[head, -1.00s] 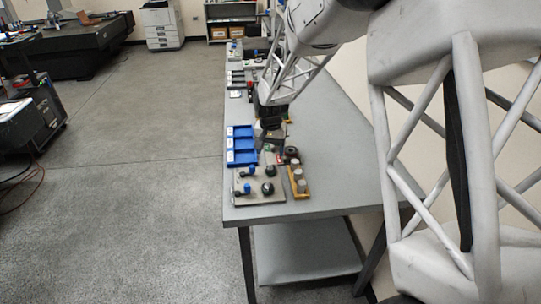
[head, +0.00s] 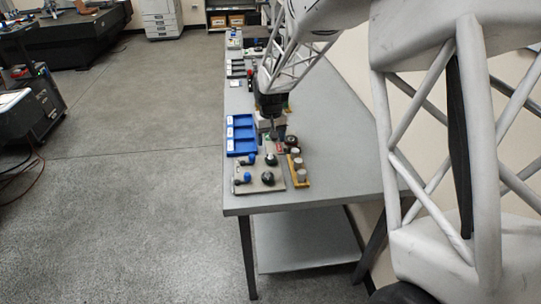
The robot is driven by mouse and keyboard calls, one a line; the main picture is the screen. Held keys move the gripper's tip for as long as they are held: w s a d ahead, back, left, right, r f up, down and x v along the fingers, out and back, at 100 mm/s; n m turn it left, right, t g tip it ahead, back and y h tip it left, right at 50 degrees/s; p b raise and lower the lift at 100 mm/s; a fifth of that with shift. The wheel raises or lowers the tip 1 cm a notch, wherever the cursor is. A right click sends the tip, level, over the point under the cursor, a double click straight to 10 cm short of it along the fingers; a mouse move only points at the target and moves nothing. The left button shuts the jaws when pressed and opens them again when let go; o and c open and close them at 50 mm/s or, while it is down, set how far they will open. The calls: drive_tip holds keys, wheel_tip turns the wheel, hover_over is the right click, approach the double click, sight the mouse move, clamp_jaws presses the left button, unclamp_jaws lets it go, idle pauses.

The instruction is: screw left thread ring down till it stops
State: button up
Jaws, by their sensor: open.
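A grey plate (head: 249,186) lies near the front of the bench. It carries two dark round knob-like parts, a rear one (head: 270,159) and a front one (head: 268,178). It also carries two small blue-topped parts, a rear one (head: 252,157) and a front one (head: 247,176). At this size I cannot tell which of these is the left thread ring, nor its thread. My gripper (head: 274,136) is open and points down just behind the plate. Its fingertips are small and partly lost against dark things behind; I see nothing held.
A blue compartment tray (head: 229,148) is left of my gripper. A yellow rack (head: 303,182) with grey cylinders stands right of the plate. A dark part (head: 291,141) is behind the rack. More fixtures line the bench's far left edge. The bench's right side (head: 335,130) is clear.

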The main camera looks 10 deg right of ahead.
sight(271, 154)
drive_tip(key=n, duration=0.5)
drive_tip(key=shift+f+n, duration=0.15)
drive_tip(key=shift+n, duration=0.25)
drive_tip(key=shift+f, duration=0.1)
drive_tip(key=shift+f, duration=3.85)
drive_tip(key=c, duration=0.9)
